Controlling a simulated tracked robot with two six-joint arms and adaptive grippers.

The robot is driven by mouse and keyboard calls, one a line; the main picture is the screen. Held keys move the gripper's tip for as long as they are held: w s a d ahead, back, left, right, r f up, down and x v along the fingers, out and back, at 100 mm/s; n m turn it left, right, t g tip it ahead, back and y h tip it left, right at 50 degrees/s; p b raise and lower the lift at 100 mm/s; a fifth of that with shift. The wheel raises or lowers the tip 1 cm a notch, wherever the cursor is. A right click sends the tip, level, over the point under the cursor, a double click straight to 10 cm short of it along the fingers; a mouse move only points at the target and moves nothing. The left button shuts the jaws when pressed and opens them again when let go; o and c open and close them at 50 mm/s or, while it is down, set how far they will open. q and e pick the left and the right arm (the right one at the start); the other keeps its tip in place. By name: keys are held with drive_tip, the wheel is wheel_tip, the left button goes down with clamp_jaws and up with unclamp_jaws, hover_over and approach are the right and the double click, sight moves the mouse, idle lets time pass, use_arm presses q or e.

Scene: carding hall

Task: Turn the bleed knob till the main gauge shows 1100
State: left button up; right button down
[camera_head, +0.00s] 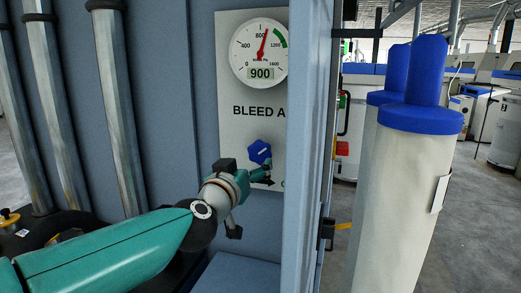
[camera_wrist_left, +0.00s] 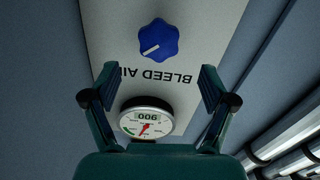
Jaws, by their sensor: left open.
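The blue lobed bleed knob (camera_head: 260,152) with a white pointer line sits on a pale panel (camera_head: 228,60) below the lettering "BLEED A". The round main gauge (camera_head: 259,53) is above it; its display reads 900 and its red needle points just right of the top. My left gripper (camera_head: 258,176) is in front of the panel, just below the knob. In the left wrist view, which shows the panel upside down, the gripper (camera_wrist_left: 158,76) is open and empty, and the knob (camera_wrist_left: 158,39) lies beyond the fingertips, apart from them. My right gripper is out of view.
A blue-grey cabinet edge (camera_head: 306,150) stands right of the panel and hides part of the gauge and lettering. Metal pipes (camera_head: 118,110) run down the left wall. Pale cylinders with blue caps (camera_head: 421,118) stand to the right.

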sight(258, 153)
use_arm(q)
drive_tip(key=p+x, duration=0.2)
drive_tip(key=x, duration=0.7)
drive_tip(key=shift+r+p, duration=0.1)
drive_tip(key=shift+p, duration=0.2)
drive_tip(key=shift+w+d, duration=0.15)
drive_tip(key=shift+w, duration=0.3)
drive_tip(key=c, duration=1.2)
drive_tip(key=shift+o, duration=0.2)
